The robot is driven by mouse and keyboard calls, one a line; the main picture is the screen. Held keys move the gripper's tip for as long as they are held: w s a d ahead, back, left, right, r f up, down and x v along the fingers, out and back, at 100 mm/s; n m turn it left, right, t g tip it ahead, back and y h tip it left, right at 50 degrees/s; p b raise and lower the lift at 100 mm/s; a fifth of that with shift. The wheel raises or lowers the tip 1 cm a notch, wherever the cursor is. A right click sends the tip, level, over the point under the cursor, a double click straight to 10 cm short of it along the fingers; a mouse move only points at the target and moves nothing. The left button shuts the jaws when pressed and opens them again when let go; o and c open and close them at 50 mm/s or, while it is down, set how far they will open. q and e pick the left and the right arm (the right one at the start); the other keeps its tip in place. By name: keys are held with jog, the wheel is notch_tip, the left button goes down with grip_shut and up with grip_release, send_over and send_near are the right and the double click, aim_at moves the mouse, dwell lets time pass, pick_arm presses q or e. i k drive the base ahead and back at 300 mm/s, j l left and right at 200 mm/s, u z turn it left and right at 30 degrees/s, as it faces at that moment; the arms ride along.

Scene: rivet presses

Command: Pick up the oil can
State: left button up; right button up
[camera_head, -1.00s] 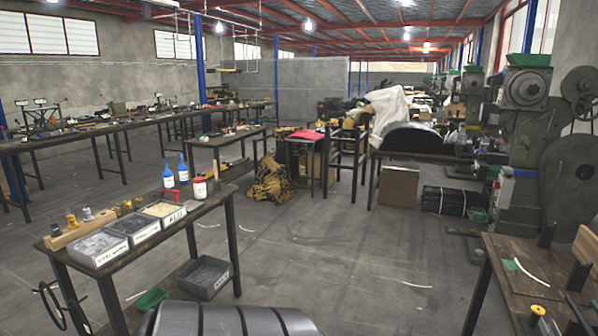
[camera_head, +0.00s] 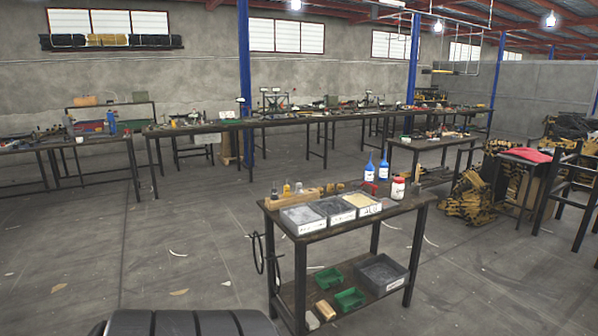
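A small dark workbench (camera_head: 330,232) stands right of centre in the head view. I cannot tell whether either is the oil can. A white jar with a red lid (camera_head: 398,189) stands to their right, and a small red object (camera_head: 369,187) lies in front of them. Neither of my grippers is in view.
Labelled trays (camera_head: 302,219) line the workbench's front edge. Its lower shelf holds a grey bin (camera_head: 381,274) and green bins (camera_head: 349,298). A dark ring-shaped thing (camera_head: 258,251) hangs at its left end. Long benches (camera_head: 100,140) stand behind.

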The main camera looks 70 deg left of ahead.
aim_at(369, 168)
jog(key=u, duration=1.8)
jog(key=z, duration=3.8)
jog(key=u, duration=3.7)
